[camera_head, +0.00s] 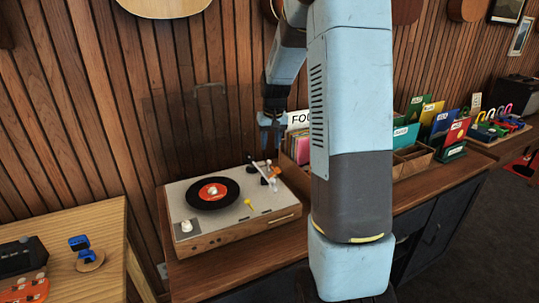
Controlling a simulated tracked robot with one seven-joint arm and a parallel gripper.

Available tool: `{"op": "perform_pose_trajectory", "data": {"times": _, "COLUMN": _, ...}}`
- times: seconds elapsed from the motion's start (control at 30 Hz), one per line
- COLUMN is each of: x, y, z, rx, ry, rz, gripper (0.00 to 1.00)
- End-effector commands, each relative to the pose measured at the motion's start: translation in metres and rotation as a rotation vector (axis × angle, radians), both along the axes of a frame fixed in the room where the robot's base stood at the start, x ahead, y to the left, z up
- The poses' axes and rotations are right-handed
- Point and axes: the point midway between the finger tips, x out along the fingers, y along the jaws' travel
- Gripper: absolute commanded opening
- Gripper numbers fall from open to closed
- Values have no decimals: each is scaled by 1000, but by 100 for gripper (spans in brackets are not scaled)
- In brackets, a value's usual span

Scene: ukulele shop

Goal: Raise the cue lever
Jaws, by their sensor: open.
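A record player (243,228) with a grey top and wooden sides sits on the wooden counter. A black record with a red label (213,192) lies on it. A pale tonearm (261,170) with orange parts is at its back right corner. A small yellow lever (250,203) on the deck right of the record looks like the cue lever; its exact tilt is too small to tell. My gripper (271,122) is small in view, blue and dark, open and empty. It appears above and behind the player's back right corner, apart from the lever.
My arm hides the middle of the counter. A record crate (412,162) with coloured dividers stands right of the player. A wooden table (100,228) at the left holds a blue item (80,243) on a round stand. A slatted wall (120,110) closes the back.

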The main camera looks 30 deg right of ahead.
Motion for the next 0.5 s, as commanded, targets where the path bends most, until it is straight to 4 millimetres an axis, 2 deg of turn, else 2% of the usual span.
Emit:
{"op": "perform_pose_trajectory", "data": {"times": 0.1, "x": -3, "y": 0, "z": 20, "rx": 0, "ry": -2, "rz": 0, "gripper": 40}}
{"op": "perform_pose_trajectory", "data": {"times": 0.23, "x": -5, "y": 0, "z": 35, "rx": 0, "ry": -1, "rz": 0, "gripper": 40}}
{"op": "perform_pose_trajectory", "data": {"times": 0.5, "x": -7, "y": 0, "z": 44, "rx": 1, "ry": 1, "rz": 0, "gripper": 40}}
